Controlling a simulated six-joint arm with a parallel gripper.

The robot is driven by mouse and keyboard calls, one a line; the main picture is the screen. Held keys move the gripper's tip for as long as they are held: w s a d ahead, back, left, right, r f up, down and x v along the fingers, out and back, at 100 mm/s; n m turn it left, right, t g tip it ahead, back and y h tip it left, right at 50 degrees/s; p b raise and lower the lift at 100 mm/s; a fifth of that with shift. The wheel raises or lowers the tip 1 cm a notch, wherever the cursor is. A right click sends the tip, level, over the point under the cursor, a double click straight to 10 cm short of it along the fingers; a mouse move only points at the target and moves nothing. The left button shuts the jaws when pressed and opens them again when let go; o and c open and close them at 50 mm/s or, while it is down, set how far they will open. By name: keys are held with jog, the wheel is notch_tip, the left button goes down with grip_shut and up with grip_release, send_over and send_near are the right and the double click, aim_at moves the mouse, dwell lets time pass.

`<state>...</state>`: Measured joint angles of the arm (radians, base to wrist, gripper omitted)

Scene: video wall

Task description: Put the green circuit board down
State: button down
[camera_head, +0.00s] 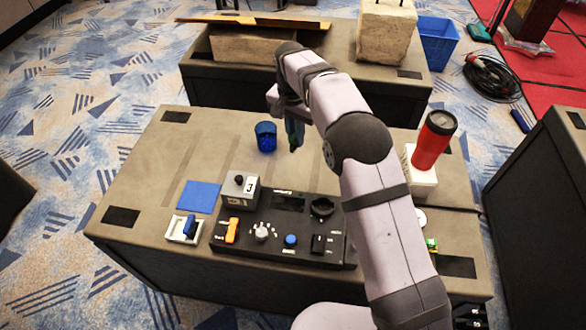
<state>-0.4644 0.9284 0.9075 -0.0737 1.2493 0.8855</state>
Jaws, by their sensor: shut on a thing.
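My gripper (294,132) is over the middle of the near table, to the right of a blue cup. It is shut on a small dark green piece (293,149), which fits the green circuit board. Only a little of this piece shows at the fingertips, so its shape and its height above the table are hard to tell.
On the near table (225,140) are the blue cup (265,137), a blue square (199,196), a black control panel (285,225) and a white tray (184,229) with a blue piece. A red tumbler (433,140) stands on a white block at right. Bare tabletop lies left of the cup.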

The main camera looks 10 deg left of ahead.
jog(key=shift+a+f+n, duration=0.15)
jog(key=shift+f+n, duration=0.4)
jog(key=shift+n, duration=0.45)
jog(key=shift+w+a+n, duration=0.15)
jog(key=shift+w+n, duration=0.1)
jog(key=shift+n, duration=0.4)
jog(key=shift+w+a+n, duration=0.1)
jog(key=shift+w+n, duration=0.1)
jog(key=shift+n, duration=0.45)
jog(key=shift+f+p, duration=0.9)
jog(key=shift+f, duration=4.05)
jog(key=shift+f, duration=0.1)
jog(key=shift+f, duration=0.15)
jog(key=c, duration=1.8)
grip_release()
jog(key=shift+o, duration=0.2)
jog(key=shift+r, duration=0.2)
